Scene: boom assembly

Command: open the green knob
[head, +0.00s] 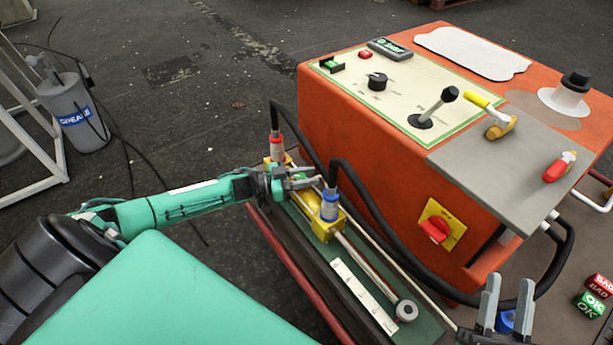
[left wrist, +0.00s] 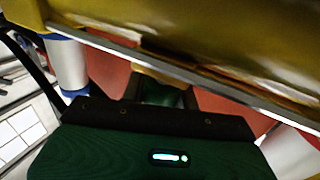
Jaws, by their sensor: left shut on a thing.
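The green knob (head: 297,175) is a small green part beside the yellow cylinder assembly, largely hidden by my left gripper. My left gripper (head: 303,179) reaches in from the left and is shut on it. In the left wrist view a dark green piece (left wrist: 160,93) shows between the jaws, under a large yellow body (left wrist: 210,40). My right gripper (head: 507,296) is at the bottom right with its two fingers pointing up, apart and empty.
The cylinder assembly (head: 322,222) has red and blue hose fittings, with black hoses running to the orange machine (head: 370,165). The machine has a control panel, levers and a red switch (head: 434,230). Red and green cubes (head: 590,304) lie at the right. A grey canister (head: 78,115) stands at the left.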

